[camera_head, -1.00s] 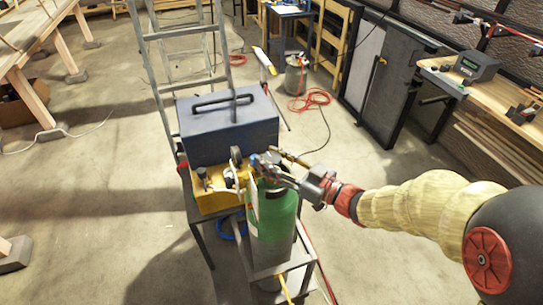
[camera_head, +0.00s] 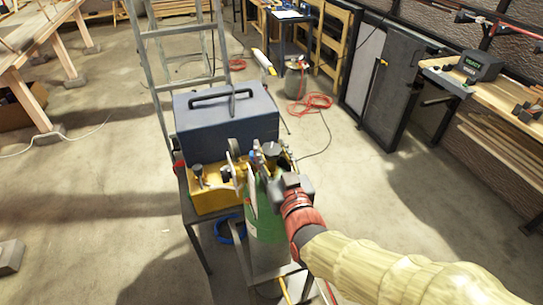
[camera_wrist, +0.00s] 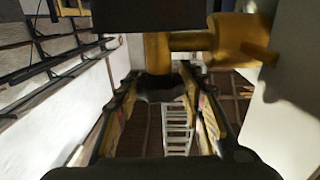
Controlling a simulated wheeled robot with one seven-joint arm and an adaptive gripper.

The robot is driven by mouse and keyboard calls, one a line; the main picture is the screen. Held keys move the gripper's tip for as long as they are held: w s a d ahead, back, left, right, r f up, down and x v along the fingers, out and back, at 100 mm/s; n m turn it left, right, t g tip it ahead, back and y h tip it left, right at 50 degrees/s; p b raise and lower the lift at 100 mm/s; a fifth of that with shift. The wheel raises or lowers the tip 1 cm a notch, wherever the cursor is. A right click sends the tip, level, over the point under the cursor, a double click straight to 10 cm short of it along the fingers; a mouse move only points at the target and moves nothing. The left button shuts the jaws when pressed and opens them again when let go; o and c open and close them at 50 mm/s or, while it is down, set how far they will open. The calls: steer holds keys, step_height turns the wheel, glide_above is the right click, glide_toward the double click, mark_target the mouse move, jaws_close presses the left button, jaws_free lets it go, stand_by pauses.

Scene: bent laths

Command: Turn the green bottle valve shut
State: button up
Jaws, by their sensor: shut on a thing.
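The green bottle (camera_head: 266,226) stands upright in a grey metal frame, in the middle of the head view. My gripper (camera_head: 268,186) is at its top, covering most of the valve there. In the wrist view my two fingers (camera_wrist: 160,90) close on a dark piece of the valve, with the brass valve body (camera_wrist: 157,55) just beyond it. A brass fitting (camera_wrist: 205,40) runs sideways from the body. The exact grip on the valve is partly hidden in both views.
A blue-grey case (camera_head: 226,122) and a yellow unit (camera_head: 209,196) sit right beside the bottle. A dark round gauge (camera_head: 272,149) rises close behind my gripper. A ladder (camera_head: 180,50) stands behind. The floor to the right is open, with a red hose (camera_head: 312,103).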

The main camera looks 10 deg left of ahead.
mark_target(271, 149)
steer(key=shift+m+t+h+b, duration=0.35)
steer(key=shift+m+h, duration=0.15)
steer(key=shift+h, duration=0.2)
steer(key=o, duration=1.1)
steer(key=shift+o, duration=0.2)
steer(key=shift+r, duration=0.15)
step_height(271, 149, up, 10)
steer(key=shift+f, duration=0.1)
